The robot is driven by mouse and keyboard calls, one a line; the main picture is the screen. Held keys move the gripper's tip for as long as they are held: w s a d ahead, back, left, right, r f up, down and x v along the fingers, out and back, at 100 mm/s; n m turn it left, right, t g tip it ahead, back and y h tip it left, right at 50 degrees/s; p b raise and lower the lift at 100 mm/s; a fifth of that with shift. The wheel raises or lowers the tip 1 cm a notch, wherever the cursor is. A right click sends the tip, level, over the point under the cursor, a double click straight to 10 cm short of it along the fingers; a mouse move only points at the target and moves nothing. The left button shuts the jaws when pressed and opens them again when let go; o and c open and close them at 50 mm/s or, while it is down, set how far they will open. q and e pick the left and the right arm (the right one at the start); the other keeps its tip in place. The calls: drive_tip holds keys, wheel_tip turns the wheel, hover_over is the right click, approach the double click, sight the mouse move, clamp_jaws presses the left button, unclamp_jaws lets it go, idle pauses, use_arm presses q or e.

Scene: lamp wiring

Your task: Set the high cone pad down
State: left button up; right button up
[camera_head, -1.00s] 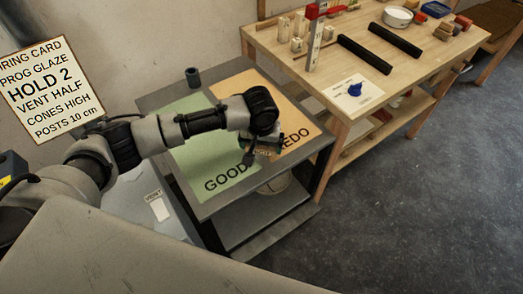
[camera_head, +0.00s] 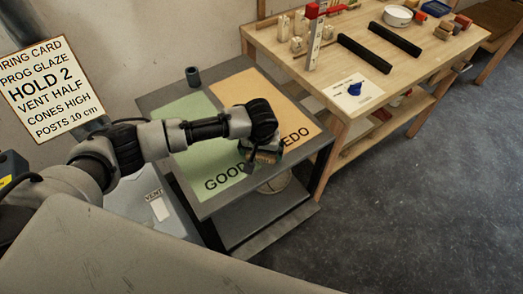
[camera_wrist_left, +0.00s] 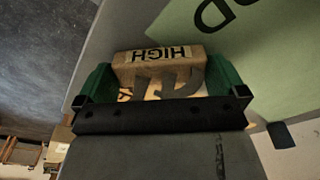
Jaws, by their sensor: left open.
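The high cone pad (camera_wrist_left: 160,58) is a tan block with a HIGH label and dark curved cones on it, seen in the left wrist view. My left gripper (camera_wrist_left: 158,88) is open, with its green fingers on either side of the pad. In the head view the left gripper (camera_head: 262,154) is over the front part of the cart top, near the line between the green GOOD mat (camera_head: 195,150) and the orange REDO mat (camera_head: 248,88). I cannot tell whether the pad rests on the cart top. My right gripper is not in view.
The grey cart (camera_head: 158,98) has a small dark cup (camera_head: 192,76) at its back. A wooden workbench (camera_head: 400,62) with black bars, blocks and a white bowl (camera_head: 397,16) stands at the right. A firing card (camera_head: 50,90) is at the left. Grey floor (camera_head: 420,210) is clear at right.

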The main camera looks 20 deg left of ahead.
sight(260, 157)
use_arm(q)
wheel_tip(260, 157, up, 12)
drive_tip(key=s, duration=0.1)
drive_tip(key=shift+s, duration=0.2)
drive_tip(key=shift+d, duration=0.1)
